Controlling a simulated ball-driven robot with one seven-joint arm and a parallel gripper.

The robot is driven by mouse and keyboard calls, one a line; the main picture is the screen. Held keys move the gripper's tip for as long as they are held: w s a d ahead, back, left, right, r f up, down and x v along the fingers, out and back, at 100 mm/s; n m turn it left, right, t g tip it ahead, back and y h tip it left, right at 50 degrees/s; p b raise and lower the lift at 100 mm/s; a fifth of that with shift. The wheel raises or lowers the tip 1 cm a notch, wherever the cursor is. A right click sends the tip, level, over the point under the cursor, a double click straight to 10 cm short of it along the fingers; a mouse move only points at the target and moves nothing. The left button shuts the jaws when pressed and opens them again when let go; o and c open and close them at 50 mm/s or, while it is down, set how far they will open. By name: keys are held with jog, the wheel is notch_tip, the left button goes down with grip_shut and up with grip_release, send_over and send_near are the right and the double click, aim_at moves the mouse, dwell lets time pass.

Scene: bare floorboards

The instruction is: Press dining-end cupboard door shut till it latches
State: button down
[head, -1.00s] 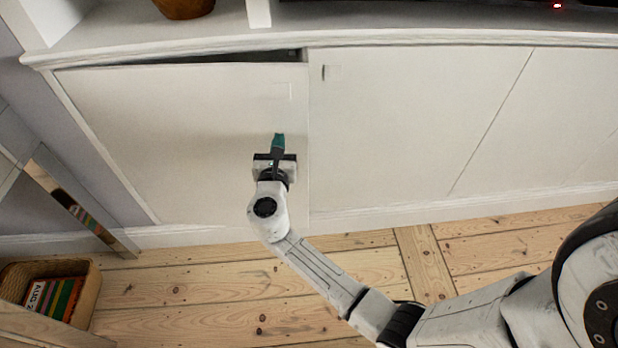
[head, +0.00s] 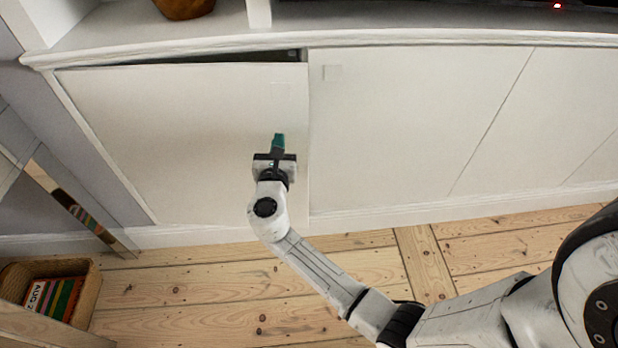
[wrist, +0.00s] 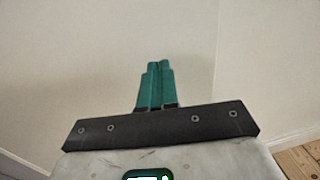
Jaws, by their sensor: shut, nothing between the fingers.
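The dining-end cupboard door is most likely the leftmost white door (head: 170,130) in the head view. A dark gap shows along its top edge, widest toward the right, so it stands slightly ajar there. My gripper (head: 278,140) is in front of this door near its right edge, with teal fingers shut and empty. In the wrist view the shut fingers (wrist: 157,85) point at the pale door face (wrist: 80,60), and a vertical door edge shows to their right. I cannot tell whether the fingertips touch the door.
More white doors (head: 410,120) run to the right, looking flush. A white shelf top (head: 350,20) overhangs them, with a brown pot (head: 184,8) on it. A wicker basket (head: 85,295) with books stands at lower left beside a mirror-like frame (head: 75,205). Floorboards (head: 200,290) in front are clear.

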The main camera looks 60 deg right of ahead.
aim_at(282, 125)
jog(key=shift+b+x, duration=0.75)
jog(key=shift+x, duration=3.35)
jog(key=shift+s, duration=0.1)
jog(key=shift+s+a+p, duration=0.3)
jog(key=shift+a+p, duration=0.05)
jog(key=shift+a, duration=0.1)
jog(key=p+v, duration=0.3)
jog(key=v, duration=0.9)
jog(key=shift+p, duration=0.4)
jog(key=shift+w, duration=0.1)
